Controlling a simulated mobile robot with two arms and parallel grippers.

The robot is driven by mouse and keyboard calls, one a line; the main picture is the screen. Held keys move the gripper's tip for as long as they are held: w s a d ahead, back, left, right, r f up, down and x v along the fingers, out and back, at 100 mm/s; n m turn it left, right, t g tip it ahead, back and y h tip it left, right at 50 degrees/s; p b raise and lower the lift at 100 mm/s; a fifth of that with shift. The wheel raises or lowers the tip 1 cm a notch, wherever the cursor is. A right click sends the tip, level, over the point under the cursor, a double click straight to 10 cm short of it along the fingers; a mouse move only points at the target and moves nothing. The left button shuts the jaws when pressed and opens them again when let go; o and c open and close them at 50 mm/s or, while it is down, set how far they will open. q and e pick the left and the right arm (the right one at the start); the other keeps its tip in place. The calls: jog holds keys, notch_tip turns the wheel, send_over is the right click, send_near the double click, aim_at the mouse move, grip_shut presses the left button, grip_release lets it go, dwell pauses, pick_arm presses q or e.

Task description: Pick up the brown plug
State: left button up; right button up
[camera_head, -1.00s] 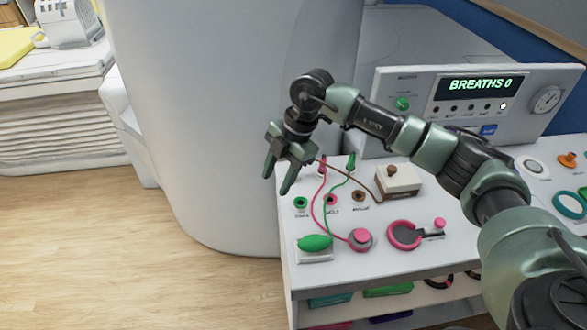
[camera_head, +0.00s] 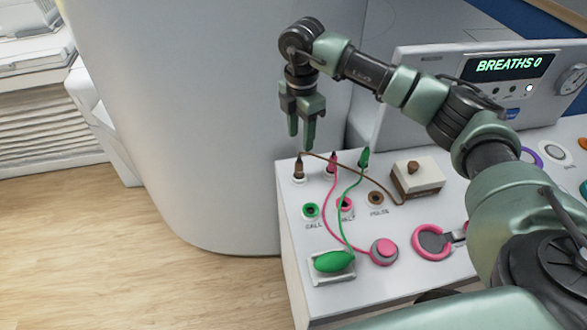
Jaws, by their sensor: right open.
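The brown plug (camera_head: 298,168) stands upright in a small white holder at the far left corner of the white table (camera_head: 300,255). A brown cord (camera_head: 350,175) runs from it to a cream box (camera_head: 418,180) with a brown knob. My right gripper (camera_head: 301,143) is open, pointing down, with its fingertips just above the brown plug and nothing between them. I cannot tell whether a finger touches the plug. My left gripper is not in view.
A pink plug (camera_head: 333,162) and a green plug (camera_head: 363,160) stand close to the right of the brown one, with loose cords. Green (camera_head: 311,211), pink (camera_head: 345,205) and brown (camera_head: 376,198) sockets sit in front. A grey console (camera_head: 430,75) stands behind.

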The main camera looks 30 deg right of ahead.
jog(key=b, duration=0.4)
send_over(299, 162)
notch_tip(299, 162, down, 4)
jog(key=shift+s+d+f, duration=0.1)
jog(key=shift+s+f, duration=0.05)
jog(key=shift+f, duration=1)
jog(key=f, duration=0.1)
jog(key=f+p, duration=0.1)
jog(key=f, duration=0.1)
jog(key=f+p, duration=0.1)
jog(key=f, duration=0.1)
jog(key=shift+w+d+f, duration=0.1)
jog(key=shift+w+f, duration=0.1)
jog(key=shift+w, duration=0.15)
jog(key=shift+f, duration=0.45)
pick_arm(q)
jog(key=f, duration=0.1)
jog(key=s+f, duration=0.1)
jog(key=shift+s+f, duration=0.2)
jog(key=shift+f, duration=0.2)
pick_arm(e)
grip_shut()
